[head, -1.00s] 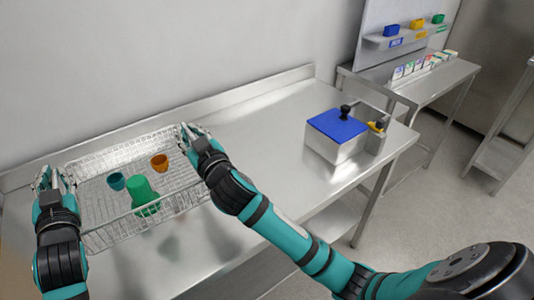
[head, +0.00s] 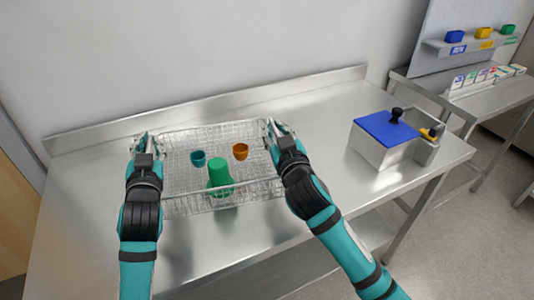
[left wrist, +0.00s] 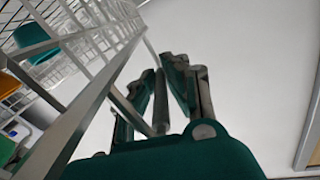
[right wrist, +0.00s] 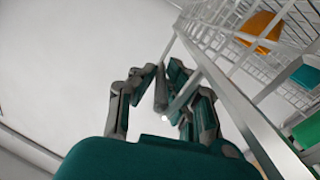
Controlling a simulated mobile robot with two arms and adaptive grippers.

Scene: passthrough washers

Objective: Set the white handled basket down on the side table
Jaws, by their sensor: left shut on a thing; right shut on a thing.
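The white handled wire basket (head: 256,194) is level in the head view, over the steel table (head: 100,215). A small gap under it cannot be ruled out. It holds a teal cup (head: 198,158), an orange cup (head: 240,151) and a green flared vessel (head: 219,174). My left gripper (head: 143,143) is shut on the basket's left side, and my right gripper (head: 270,130) is shut on its right side. The basket's bars also show in the left wrist view (left wrist: 75,120) and the right wrist view (right wrist: 232,100). The fingers partly hide the grips.
A steel box with a blue lid (head: 386,130) and black knob stands on the table to the right. A raised back edge (head: 210,103) runs along the wall. Bare tabletop lies between basket and box. Another steel table (head: 490,95) with small boxes and a bin shelf stands at far right.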

